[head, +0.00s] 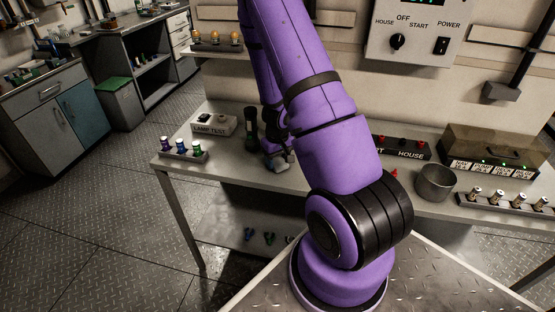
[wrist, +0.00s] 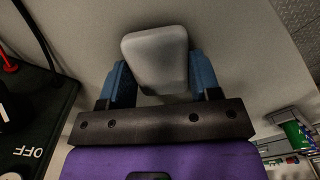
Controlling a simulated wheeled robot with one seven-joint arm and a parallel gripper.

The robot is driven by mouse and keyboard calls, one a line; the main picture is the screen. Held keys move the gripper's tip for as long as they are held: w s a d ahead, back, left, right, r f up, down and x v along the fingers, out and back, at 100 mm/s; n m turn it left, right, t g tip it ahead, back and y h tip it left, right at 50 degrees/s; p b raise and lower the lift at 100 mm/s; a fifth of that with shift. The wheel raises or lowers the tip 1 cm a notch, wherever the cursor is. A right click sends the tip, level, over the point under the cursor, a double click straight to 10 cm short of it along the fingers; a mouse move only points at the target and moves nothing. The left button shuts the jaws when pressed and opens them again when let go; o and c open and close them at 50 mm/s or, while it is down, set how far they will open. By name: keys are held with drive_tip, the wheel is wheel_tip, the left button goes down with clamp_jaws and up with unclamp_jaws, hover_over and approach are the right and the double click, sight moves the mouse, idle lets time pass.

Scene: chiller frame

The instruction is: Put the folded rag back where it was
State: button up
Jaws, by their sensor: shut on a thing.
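The folded rag (wrist: 155,55) is a pale grey, rounded block in the middle of the wrist view. My gripper (wrist: 160,75) is shut on it, with one blue finger on each side. In the head view the rag (head: 279,165) is a small pale patch at the end of my purple arm, low over the bench top (head: 232,168) or on it; I cannot tell whether it touches. My arm hides part of the bench around it.
A lamp test box (head: 214,124) and a rack of coloured plugs (head: 183,149) stand to the left. A dark cylinder (head: 250,130) stands close to my gripper. Right of my arm are a house panel (head: 401,147), a metal pot (head: 436,182) and a clear-covered box (head: 492,150).

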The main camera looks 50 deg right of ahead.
drive_tip(key=o, duration=0.8)
drive_tip(key=shift+o, duration=0.2)
drive_tip(key=shift+r, duration=0.1)
